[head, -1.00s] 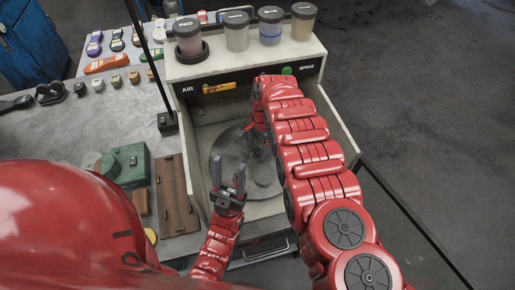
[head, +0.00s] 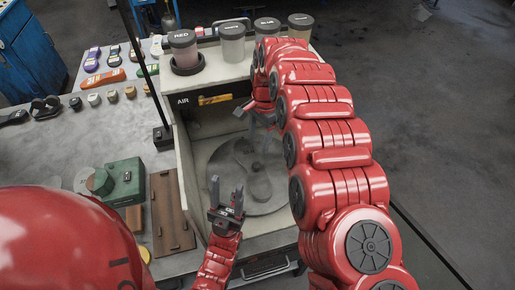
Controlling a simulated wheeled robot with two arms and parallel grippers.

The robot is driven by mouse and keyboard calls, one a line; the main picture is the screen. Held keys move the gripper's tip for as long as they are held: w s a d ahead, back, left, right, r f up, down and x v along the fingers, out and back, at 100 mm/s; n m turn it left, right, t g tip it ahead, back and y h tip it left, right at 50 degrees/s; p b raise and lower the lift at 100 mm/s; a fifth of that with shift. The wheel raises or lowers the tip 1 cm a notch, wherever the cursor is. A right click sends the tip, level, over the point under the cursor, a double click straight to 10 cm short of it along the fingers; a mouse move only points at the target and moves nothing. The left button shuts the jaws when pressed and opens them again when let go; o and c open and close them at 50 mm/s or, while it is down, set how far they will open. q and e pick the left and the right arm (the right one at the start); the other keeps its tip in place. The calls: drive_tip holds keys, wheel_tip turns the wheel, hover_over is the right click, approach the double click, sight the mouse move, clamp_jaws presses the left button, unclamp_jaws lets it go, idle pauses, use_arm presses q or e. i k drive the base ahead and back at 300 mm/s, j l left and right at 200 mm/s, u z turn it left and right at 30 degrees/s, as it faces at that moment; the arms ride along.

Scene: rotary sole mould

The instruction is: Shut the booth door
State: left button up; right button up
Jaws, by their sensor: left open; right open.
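The booth (head: 184,190) is a pale box with an open front. Its door (head: 420,250) seems to be the dark-framed panel standing open at the lower right, mostly hidden behind my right arm. My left gripper (head: 227,192) is open and empty, fingers up, in front of the booth opening at its left. A sole-shaped mould (head: 255,180) lies on the turntable.
Paint cups (head: 233,45) stand on the booth top. A yellow handle (head: 215,99) is beside the AIR label. A thin black pole (head: 143,70) rises left of the booth. A green box (head: 125,180) and brown board (head: 170,215) lie on the bench. The floor at right is clear.

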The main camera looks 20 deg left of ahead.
sight(427, 239)
drive_tip(key=k, duration=1)
